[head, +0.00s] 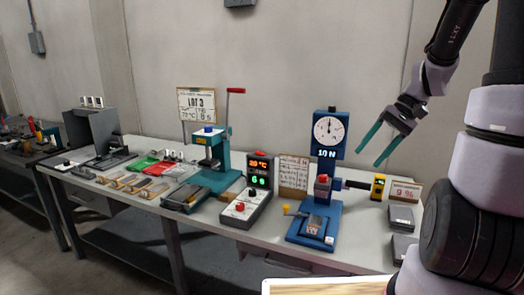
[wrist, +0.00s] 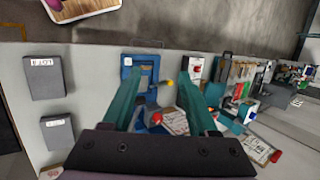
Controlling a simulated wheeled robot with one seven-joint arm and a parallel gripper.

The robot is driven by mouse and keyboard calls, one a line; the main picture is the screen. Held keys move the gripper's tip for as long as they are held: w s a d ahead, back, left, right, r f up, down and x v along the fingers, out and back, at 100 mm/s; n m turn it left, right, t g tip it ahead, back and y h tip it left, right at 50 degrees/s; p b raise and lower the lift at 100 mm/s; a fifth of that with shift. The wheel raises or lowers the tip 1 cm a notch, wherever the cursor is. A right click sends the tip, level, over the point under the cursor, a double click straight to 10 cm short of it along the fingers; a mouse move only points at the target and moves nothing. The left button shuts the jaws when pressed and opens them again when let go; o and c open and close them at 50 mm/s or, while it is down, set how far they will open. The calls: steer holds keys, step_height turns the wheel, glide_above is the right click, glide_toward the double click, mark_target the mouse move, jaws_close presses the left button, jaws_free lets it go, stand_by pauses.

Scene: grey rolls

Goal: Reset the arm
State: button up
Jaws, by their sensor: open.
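My gripper (head: 369,156) is open and empty, its two teal fingers apart and pointing down and left. It is raised in the air at the right of the head view, beside the dial of the blue test stand (head: 328,133). In the wrist view my gripper (wrist: 160,78) spreads its fingers over the bench, with the blue stand partly between and behind them. Nothing is between the fingertips that I can see as held.
A long light bench (head: 271,229) carries a teal press (head: 212,152) with a red handle, a control box (head: 245,208) with lit digits, sample trays and signs. Grey boxes (head: 401,217) sit at the right end. A wooden-topped surface (head: 325,287) is at the bottom.

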steer(key=s+a+r+t+h, duration=0.2)
steer(key=s+r+t, duration=0.1)
steer(key=r, duration=0.4)
steer(key=s+a+r+t+h, duration=0.2)
steer(key=s+r+t, duration=0.2)
steer(key=s+r, duration=0.2)
step_height(320, 180, up, 2)
steer(key=shift+s+r+h, duration=0.15)
steer(key=shift+s+h, duration=0.15)
